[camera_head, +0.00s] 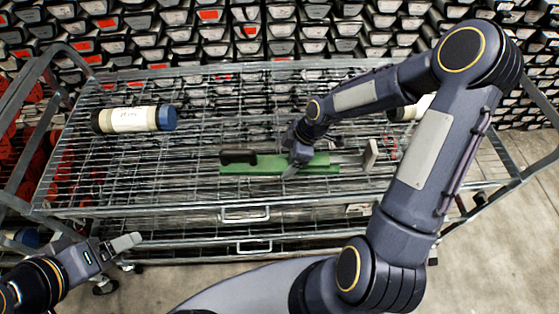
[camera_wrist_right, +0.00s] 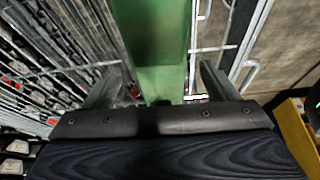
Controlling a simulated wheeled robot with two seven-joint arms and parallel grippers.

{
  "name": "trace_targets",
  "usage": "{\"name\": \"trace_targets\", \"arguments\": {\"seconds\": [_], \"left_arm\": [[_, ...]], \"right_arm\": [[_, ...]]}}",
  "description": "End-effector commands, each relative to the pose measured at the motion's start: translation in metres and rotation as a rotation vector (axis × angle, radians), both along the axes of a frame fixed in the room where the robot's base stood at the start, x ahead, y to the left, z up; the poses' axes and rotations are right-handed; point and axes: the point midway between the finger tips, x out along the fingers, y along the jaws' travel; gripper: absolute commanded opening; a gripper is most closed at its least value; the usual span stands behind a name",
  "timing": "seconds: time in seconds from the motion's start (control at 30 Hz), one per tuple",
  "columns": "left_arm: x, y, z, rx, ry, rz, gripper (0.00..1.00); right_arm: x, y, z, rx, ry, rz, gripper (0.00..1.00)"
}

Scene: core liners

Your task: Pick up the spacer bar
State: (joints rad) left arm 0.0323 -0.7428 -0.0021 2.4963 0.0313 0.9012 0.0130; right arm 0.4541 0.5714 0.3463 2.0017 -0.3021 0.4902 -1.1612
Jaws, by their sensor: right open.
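The spacer bar looks to be the long green bar (camera_head: 262,164) lying on the wire shelf of the trolley, near its front. My right gripper (camera_head: 292,170) is over the bar, right of its middle, and hides part of it. In the right wrist view the green bar (camera_wrist_right: 156,45) runs between the two open fingers (camera_wrist_right: 152,90), with a gap on each side. My left gripper (camera_head: 128,242) is at the lower left, in front of the trolley and away from the bar; its jaws are not clear.
A dark handle (camera_head: 238,156) lies close along the bar's left part. A pale upright piece (camera_head: 371,150) stands past its right end. A white cylinder with a blue cap (camera_head: 134,119) lies at the shelf's left. Racks of liners (camera_head: 225,40) fill the background. The shelf's front left is clear.

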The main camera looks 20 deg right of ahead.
Motion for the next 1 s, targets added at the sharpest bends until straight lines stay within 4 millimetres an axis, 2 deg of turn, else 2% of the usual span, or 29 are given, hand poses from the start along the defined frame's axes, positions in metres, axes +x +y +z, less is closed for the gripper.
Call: {"name": "trace_targets", "arguments": {"seconds": [0.1,0.37,0.87,0.9,1.0], "left_arm": [[0.0000,0.0000,0.0011,0.000,0.000,0.000,0.80],[0.0000,0.0000,0.0008,0.000,0.000,0.000,0.80],[0.0000,0.0000,0.0009,0.000,0.000,0.000,0.80],[0.0000,0.0000,0.0011,0.000,0.000,0.000,0.80],[0.0000,0.0000,0.0011,0.000,0.000,0.000,0.80]], "right_arm": [[0.0014,0.0046,-0.0116,-0.001,0.001,0.001,0.80],[0.0023,0.0053,-0.0145,-0.002,-0.001,-0.001,0.80],[0.0021,0.0051,-0.0142,-0.001,0.000,-0.001,0.16],[0.0027,0.0053,-0.0134,-0.001,-0.003,-0.001,0.13],[0.0027,0.0053,-0.0134,-0.001,-0.003,-0.001,0.13]]}}
